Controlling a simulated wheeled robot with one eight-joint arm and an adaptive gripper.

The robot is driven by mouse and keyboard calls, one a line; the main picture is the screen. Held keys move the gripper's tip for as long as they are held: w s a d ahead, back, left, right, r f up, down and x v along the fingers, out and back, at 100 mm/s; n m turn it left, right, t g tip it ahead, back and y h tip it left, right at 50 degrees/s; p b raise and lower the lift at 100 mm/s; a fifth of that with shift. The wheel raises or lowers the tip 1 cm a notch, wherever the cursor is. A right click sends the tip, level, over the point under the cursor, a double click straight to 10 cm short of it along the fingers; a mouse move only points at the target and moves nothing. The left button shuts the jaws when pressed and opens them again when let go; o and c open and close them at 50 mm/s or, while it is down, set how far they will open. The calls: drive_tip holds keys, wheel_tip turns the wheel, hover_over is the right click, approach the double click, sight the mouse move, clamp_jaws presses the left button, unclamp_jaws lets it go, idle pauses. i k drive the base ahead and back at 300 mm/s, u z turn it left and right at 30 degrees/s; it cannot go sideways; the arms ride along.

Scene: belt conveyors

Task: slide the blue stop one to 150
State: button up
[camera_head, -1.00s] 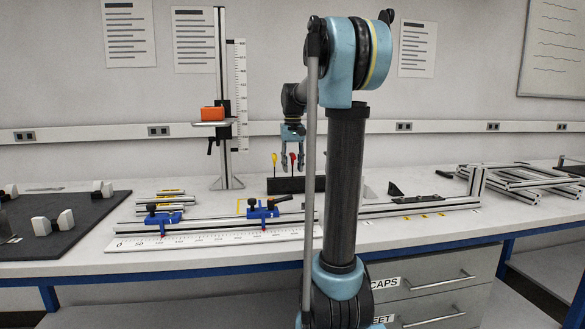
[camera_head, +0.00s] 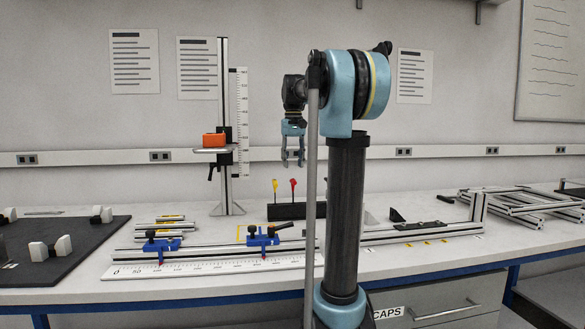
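Two blue stops sit on the long aluminium rail: the left blue stop (camera_head: 160,244) and the right blue stop (camera_head: 262,240), each with a black knob on top. I cannot tell which is stop one. A white ruler (camera_head: 215,269) runs in front of the rail, with 0 at its left end. A red pointer (camera_head: 161,262) under the left stop reads near 100; the right stop's red pointer (camera_head: 263,257) is well further along. Most ruler numbers are too small to read. My gripper (camera_head: 292,162) is open and empty, pointing down, above the bench and apart from both stops.
A vertical stand (camera_head: 223,120) with an orange block (camera_head: 213,140) rises behind the rail. A black holder (camera_head: 292,211) carries yellow and red tools. A dark mat (camera_head: 50,269) with white blocks lies left; aluminium frames (camera_head: 520,205) stand right. My arm hides part of the rail.

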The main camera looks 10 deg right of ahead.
sight(160, 246)
drive_tip(key=k, duration=1)
